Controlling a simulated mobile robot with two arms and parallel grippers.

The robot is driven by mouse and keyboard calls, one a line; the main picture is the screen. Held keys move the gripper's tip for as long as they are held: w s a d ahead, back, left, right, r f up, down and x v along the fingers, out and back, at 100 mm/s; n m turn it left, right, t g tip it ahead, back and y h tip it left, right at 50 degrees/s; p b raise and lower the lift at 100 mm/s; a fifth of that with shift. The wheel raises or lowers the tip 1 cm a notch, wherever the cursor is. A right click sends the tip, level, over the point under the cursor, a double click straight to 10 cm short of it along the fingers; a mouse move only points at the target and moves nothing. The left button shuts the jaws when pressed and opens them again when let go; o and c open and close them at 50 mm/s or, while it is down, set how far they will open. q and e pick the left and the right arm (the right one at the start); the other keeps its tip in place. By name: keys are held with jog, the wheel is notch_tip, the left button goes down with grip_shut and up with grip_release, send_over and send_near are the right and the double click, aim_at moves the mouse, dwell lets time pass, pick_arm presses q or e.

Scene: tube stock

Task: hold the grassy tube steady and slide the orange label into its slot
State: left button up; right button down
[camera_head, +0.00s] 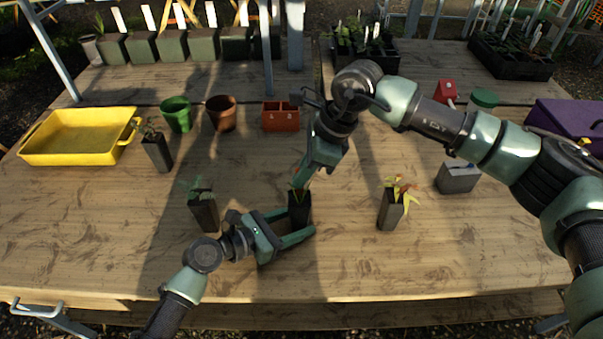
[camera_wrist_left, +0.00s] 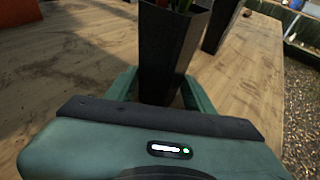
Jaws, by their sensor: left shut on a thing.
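A dark square tube (camera_head: 299,209) stands upright on the table, with thin green and reddish leaves at its top. My left gripper (camera_head: 298,222) is shut on this tube low down, one finger on each side. In the left wrist view the same tube (camera_wrist_left: 168,55) rises between the green fingers. My right gripper (camera_head: 302,180) points down directly above the tube, its tips near the leaves. A small reddish-orange trace shows at the tips, but I cannot tell whether it is the orange label or a leaf. The label's slot is not clearly visible.
Other planted tubes stand at left (camera_head: 203,213), back left (camera_head: 158,153) and right (camera_head: 391,211). A yellow tray (camera_head: 75,157), green pot (camera_head: 176,114), brown pot (camera_head: 221,113), orange-red box (camera_head: 281,117) and grey block (camera_head: 457,178) stand farther back. The front table strip is clear.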

jog(key=c, duration=2.1)
grip_release()
jog(key=shift+f, duration=0.2)
jog(key=shift+c, duration=0.2)
jog(key=o, duration=0.5)
jog(key=v, duration=1.2)
pick_arm(q)
jog(key=o, duration=1.1)
jog(key=shift+c, duration=0.2)
